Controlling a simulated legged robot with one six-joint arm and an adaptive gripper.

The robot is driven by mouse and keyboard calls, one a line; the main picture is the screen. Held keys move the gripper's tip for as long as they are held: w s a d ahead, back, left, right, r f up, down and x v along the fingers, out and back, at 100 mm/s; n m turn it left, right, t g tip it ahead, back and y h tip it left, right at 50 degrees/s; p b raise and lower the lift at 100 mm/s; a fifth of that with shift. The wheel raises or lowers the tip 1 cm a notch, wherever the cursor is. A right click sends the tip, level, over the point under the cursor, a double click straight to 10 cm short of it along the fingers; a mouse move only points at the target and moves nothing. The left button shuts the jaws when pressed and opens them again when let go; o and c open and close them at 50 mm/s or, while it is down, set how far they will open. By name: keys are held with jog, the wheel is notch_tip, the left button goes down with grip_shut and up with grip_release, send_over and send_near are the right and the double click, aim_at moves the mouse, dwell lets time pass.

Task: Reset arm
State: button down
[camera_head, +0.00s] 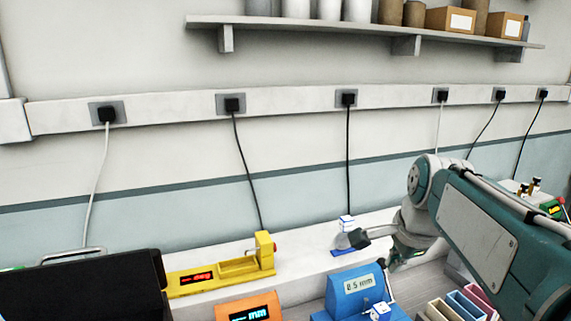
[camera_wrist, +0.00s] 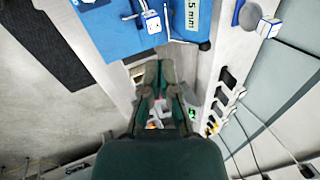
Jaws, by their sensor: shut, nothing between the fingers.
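My gripper (camera_wrist: 160,67) shows in the wrist view with its two dark fingers drawn together and nothing between them. In the head view my arm reaches in from the right, bent at the elbow, with its wrist end low over the bench; the fingertips are hard to make out there. A blue device (camera_head: 353,283) with a 0.5 mm display stands just left of my arm's end. It also fills the top of the wrist view (camera_wrist: 120,30). A small white and blue module (camera_wrist: 152,20) is at this device.
A yellow device (camera_head: 205,283) and an orange device (camera_head: 249,308) stand left. A white and blue block (camera_head: 347,222) sits near the wall by a grey rounded part. Coloured bins (camera_head: 465,304) lie at lower right. Power cables hang along the wall below a shelf (camera_head: 370,35).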

jog(key=s+a+f+n, duration=0.2)
jog(key=s+f+n, duration=0.2)
jog(key=s+n, duration=0.3)
jog(key=s+a+f+n+t, duration=0.1)
jog(key=s+f+n, duration=0.4)
jog(key=s+n, duration=0.3)
jog(key=shift+s+a+t+h, duration=0.3)
jog(key=shift+s+a, duration=0.05)
jog(key=shift+s, duration=0.6)
